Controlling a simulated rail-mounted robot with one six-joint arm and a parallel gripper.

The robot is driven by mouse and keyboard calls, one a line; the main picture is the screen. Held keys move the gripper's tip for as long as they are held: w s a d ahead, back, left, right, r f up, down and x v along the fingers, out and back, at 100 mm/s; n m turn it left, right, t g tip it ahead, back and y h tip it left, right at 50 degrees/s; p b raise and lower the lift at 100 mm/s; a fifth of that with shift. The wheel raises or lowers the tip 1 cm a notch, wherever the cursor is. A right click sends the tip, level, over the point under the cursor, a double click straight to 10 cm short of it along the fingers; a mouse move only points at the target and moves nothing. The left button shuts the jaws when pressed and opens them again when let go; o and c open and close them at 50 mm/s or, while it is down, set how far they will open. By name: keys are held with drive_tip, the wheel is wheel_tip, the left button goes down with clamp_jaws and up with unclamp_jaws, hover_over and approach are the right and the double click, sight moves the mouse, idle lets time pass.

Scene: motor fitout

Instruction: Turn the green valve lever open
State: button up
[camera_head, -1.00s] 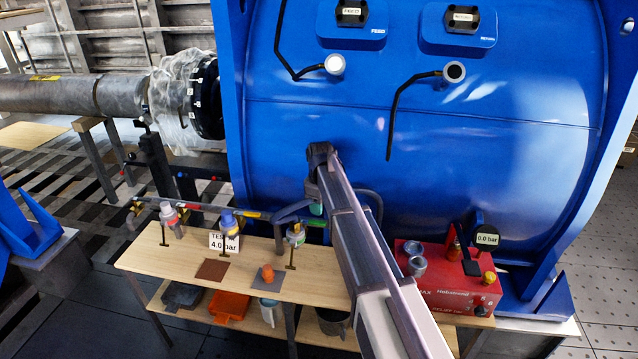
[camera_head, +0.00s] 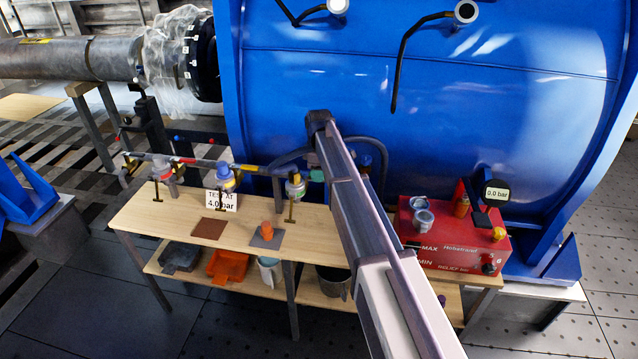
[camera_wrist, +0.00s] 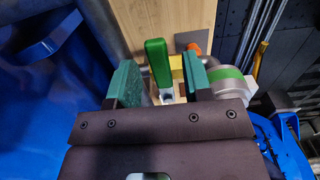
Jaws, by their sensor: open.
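The green valve lever (camera_wrist: 157,64) stands upright in the wrist view, in the gap between the two teal fingers of my gripper (camera_wrist: 158,84). My gripper is open, with a visible gap on each side of the lever. The valve body with a green band (camera_wrist: 228,76) lies just right of the right finger. In the head view my gripper (camera_head: 316,175) is at the right end of the pipe row, close to the rightmost valve (camera_head: 295,186). My arm hides most of the gripper there, and I cannot make out the lever.
A wooden bench (camera_head: 140,215) carries a "TEST AT 4.0 bar" sign (camera_head: 222,200) and other valves, one with a blue top (camera_head: 224,175). A red pump box (camera_head: 450,240) stands right of my arm. The large blue motor housing (camera_head: 450,100) rises behind. Bins sit on the lower shelf.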

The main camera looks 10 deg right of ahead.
drive_tip(key=shift+c, duration=0.3)
clamp_jaws()
idle(0.3)
